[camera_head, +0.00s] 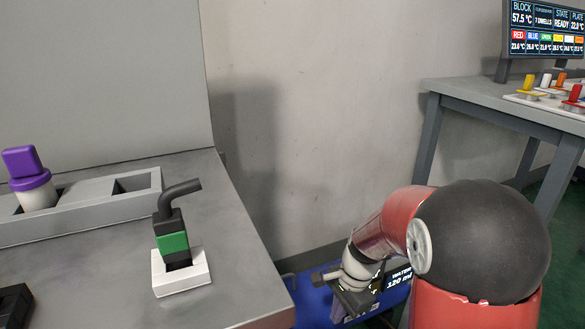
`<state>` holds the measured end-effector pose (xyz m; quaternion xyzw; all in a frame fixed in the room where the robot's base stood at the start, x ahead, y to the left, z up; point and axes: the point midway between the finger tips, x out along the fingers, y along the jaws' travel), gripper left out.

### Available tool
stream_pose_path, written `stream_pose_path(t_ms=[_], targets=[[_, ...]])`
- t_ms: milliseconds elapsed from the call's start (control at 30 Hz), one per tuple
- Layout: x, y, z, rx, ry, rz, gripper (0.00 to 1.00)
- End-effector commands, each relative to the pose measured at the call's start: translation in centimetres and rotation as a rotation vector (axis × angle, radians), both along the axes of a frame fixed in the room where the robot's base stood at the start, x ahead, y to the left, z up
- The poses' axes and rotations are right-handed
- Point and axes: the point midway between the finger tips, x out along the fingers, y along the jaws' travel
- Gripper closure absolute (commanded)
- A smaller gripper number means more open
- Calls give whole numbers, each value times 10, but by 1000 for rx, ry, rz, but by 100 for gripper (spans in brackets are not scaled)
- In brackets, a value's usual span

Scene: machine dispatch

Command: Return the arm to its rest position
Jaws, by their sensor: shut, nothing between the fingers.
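My arm, red with a large black rounded joint, reaches in from the lower right. My gripper (352,290) is at its end, low in the picture, to the right of the grey table. It is shut with nothing in it. The fingertips are small and partly hard to make out against the blue object behind them. The gripper is apart from the table and the things on it.
A grey table (110,285) at left bears a grey rack (110,203) holding a purple-capped container (30,180), and a black-green tool (173,240) in a white base (181,276). A blue unit (312,305) sits low behind my gripper. A second table (490,100) with a display (545,28) stands back right.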

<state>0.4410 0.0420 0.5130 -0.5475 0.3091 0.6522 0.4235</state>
Motion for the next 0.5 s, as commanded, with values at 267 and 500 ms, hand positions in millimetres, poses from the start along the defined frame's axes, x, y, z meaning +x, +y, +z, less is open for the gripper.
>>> stream_pose_path(t_ms=[267,500], targets=[[-42,-11,85,-57,-236,339,100],[-91,-23,137,-175,-417,635,100]])
